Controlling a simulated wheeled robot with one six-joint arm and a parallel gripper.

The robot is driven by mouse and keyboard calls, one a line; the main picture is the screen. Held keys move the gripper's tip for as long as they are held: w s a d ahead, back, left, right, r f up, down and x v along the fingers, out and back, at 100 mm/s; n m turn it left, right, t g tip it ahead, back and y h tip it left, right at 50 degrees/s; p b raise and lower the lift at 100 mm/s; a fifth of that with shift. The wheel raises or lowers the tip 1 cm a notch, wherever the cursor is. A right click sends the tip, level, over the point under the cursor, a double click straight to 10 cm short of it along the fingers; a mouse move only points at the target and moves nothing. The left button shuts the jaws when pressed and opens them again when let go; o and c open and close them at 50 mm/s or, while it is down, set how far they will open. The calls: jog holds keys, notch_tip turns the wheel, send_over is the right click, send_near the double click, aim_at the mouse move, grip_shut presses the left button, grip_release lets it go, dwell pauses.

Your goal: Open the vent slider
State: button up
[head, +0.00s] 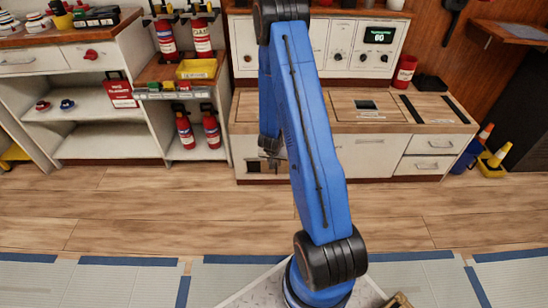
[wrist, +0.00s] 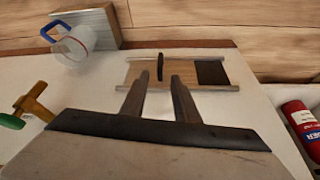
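The vent slider is a wooden panel (wrist: 182,72) between two pale rails on the white cabinet face in the wrist view. A thin black upright handle (wrist: 160,66) stands on it. A dark patch (wrist: 211,72) shows at the panel's right end. My gripper (wrist: 158,80) is open, its two fingers apart. The handle shows between and just beyond the fingertips; I see no contact. In the head view my gripper (head: 270,155) is small and dark in front of the lower left cabinet front, where the vent (head: 264,167) is partly hidden.
In the wrist view, a clear cylinder with a blue handle (wrist: 72,45), a green and yellow fitting (wrist: 30,107) and a red extinguisher (wrist: 303,125) are nearby. In the head view, the wooden counter (head: 300,115) overhangs the cabinet. The wooden floor (head: 150,215) in front is clear.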

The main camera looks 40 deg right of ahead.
jog(key=v, duration=0.7)
jog(key=shift+r, duration=0.15)
dwell(0.4)
jog(key=s+a+r+n+t+y, duration=0.1)
jog(key=a+r+n, duration=0.1)
jog(key=a+r, duration=0.5)
jog(key=s+a+r+n+y, duration=0.15)
jog(key=a+r, duration=0.25)
jog(key=r, duration=0.6)
jog(key=s+a+r+n+t+y, duration=0.1)
jog(key=a+r, duration=0.4)
jog(key=r, duration=0.4)
jog(key=s+a+r+n+y, duration=0.1)
jog(key=s+a+r, duration=0.2)
jog(key=s+r, duration=0.25)
jog(key=s+a+r+n, duration=0.2)
jog(key=s+a+r, duration=0.1)
jog(key=s+r, duration=0.5)
jog(key=s, duration=0.6)
jog(key=s+r+n+h, duration=0.1)
jog(key=s, duration=0.8)
jog(key=shift+d+r, duration=0.2)
jog(key=shift+r, duration=0.15)
